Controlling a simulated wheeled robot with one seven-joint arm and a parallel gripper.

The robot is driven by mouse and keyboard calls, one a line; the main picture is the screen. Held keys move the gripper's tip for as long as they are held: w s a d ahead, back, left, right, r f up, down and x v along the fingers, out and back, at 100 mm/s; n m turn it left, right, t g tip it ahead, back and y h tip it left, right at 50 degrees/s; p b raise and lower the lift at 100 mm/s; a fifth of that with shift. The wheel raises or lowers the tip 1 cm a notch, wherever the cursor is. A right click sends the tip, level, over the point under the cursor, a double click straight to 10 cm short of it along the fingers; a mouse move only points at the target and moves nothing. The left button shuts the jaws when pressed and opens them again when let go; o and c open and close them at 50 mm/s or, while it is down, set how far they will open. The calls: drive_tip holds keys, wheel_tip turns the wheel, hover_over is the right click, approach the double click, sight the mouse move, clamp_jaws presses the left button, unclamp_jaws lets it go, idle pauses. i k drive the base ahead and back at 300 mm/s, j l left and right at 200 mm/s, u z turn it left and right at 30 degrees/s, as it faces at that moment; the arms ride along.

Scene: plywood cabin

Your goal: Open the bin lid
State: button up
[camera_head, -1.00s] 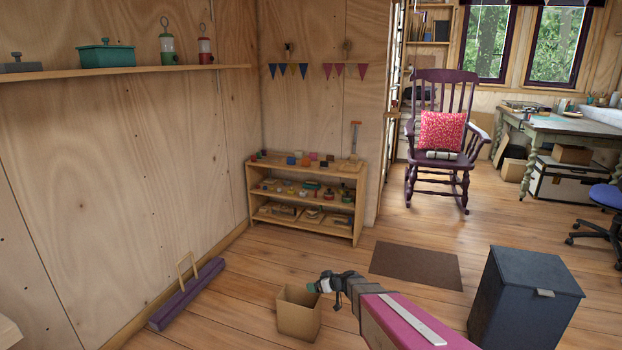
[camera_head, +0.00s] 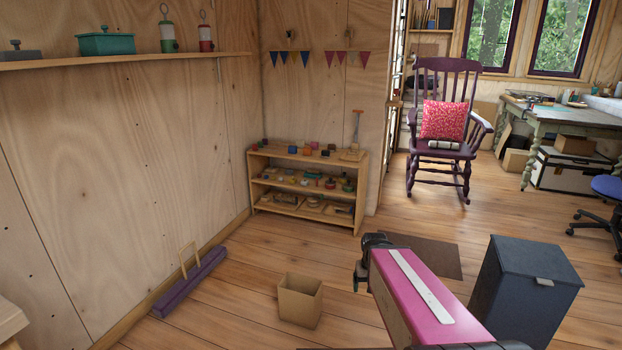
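The bin (camera_head: 525,295) is a dark blue-grey box standing on the floor at the right. Its flat lid (camera_head: 535,262) is shut, with a small light tab (camera_head: 544,281) at the front edge. My pink and grey arm reaches up from the bottom, just left of the bin. My gripper (camera_head: 360,276) is at the arm's far end, apart from the bin.
An open cardboard box (camera_head: 300,300) stands on the floor left of my arm. A brown mat (camera_head: 430,255) lies behind the arm. A low shelf (camera_head: 305,190) with toys and a purple rocking chair (camera_head: 440,165) stand further back.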

sight(547, 263)
drive_tip(key=k+l, duration=0.2)
drive_tip(key=k, duration=0.25)
drive_tip(key=z, duration=1.5)
